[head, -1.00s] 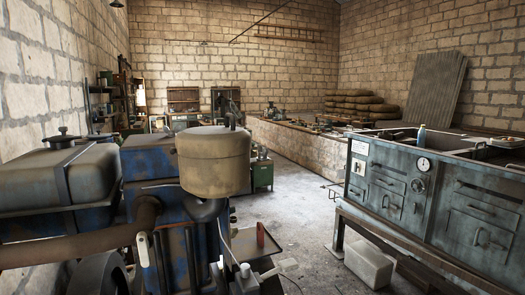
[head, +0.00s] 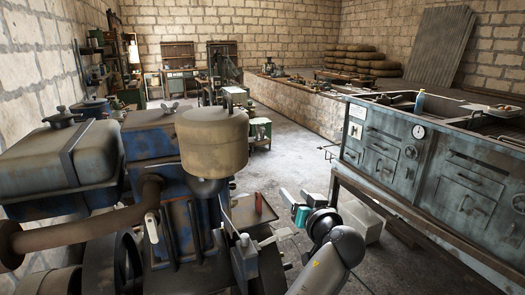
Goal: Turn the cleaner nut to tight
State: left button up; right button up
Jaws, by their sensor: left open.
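The rounded tan air cleaner can (head: 213,145) stands upright on the blue engine (head: 150,143), left of centre in the head view. A small dark upright part (head: 229,104) shows at its top, which looks like the cleaner nut, but it is too small to tell its shape or how tight it is. My left gripper (head: 299,197) is open and empty. It is to the right of the can and lower in the picture, apart from it, with its fingers pointing up and left. My right gripper is not in view.
A brown pipe (head: 85,232) and a grey-green tank (head: 62,160) are at the left of the engine. Clear floor (head: 290,160) lies between engine and bench.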

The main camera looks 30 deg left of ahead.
aim_at(263, 135)
pick_arm(q)
notch_tip(263, 135, up, 11)
jog(key=s+a+n+y, duration=0.2)
jog(key=n+y, duration=0.1)
jog(key=n, duration=0.1)
jog(key=p+x, duration=0.3)
jog(key=x, duration=0.9)
jog(key=shift+w+a, duration=0.2)
jog(key=shift+x, duration=1.15)
jog(key=shift+f, duration=0.15)
grip_shut()
